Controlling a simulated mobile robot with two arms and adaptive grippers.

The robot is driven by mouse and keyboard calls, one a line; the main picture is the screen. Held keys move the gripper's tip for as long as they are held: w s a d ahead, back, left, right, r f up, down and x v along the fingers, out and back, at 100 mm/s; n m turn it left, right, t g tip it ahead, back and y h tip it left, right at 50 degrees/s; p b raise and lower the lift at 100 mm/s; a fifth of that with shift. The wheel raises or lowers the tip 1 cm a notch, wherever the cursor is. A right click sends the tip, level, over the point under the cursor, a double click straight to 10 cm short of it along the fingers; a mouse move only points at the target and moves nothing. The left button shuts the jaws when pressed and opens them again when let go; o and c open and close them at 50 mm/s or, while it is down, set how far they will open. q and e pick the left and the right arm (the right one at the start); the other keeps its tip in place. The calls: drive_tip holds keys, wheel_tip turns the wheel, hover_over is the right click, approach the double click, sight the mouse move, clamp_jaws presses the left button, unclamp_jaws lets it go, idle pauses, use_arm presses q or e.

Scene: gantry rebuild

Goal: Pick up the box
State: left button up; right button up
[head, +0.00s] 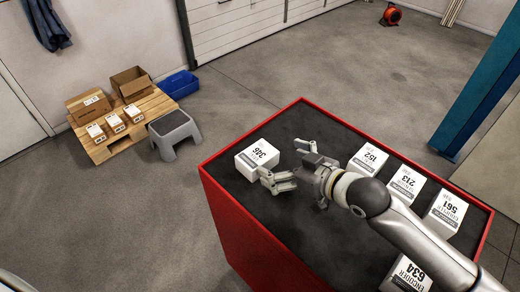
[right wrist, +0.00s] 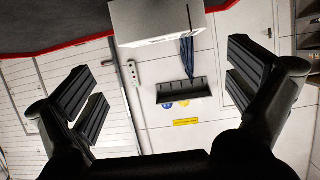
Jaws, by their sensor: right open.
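A white box marked 346 (head: 257,159) stands on the dark top of the red-edged cabinet (head: 236,235), near its left corner in the head view. My right gripper (head: 285,165) is open and empty just to the right of this box, its fingers pointing toward it. In the right wrist view a white box (right wrist: 157,20) shows at the top, between and beyond the two open fingers (right wrist: 160,85), apart from them. I cannot read its label there. My left gripper is not in view.
More white boxes stand on the cabinet: 152 (head: 368,160), 213 (head: 406,184), 561 (head: 445,213) and 634 (head: 406,275), close to my right arm.

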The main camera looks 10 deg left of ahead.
sight(258, 155)
drive_tip(key=x, duration=0.3)
drive_tip(key=shift+s+a, duration=0.1)
drive_tip(key=shift+a, duration=0.15)
drive_tip(key=shift+w+a+f, duration=0.15)
drive_tip(key=shift+w, duration=0.05)
drive_tip(key=shift+w+a+f+p, duration=0.4)
drive_tip(key=shift+a+p, duration=0.1)
drive_tip(key=shift+p, duration=0.15)
drive_tip(key=x, duration=0.3)
drive_tip(key=shift+s+f+p, duration=0.15)
drive_tip(key=shift+f+p, duration=0.05)
drive_tip(key=shift+p, duration=0.2)
drive_tip(key=shift+w+a+f, duration=0.25)
drive_tip(key=shift+a, duration=0.05)
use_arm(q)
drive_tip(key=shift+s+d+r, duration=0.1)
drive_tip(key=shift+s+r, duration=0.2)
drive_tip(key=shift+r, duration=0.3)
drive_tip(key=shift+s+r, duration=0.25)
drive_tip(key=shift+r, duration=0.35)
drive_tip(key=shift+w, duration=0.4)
use_arm(e)
drive_tip(key=c, duration=0.9)
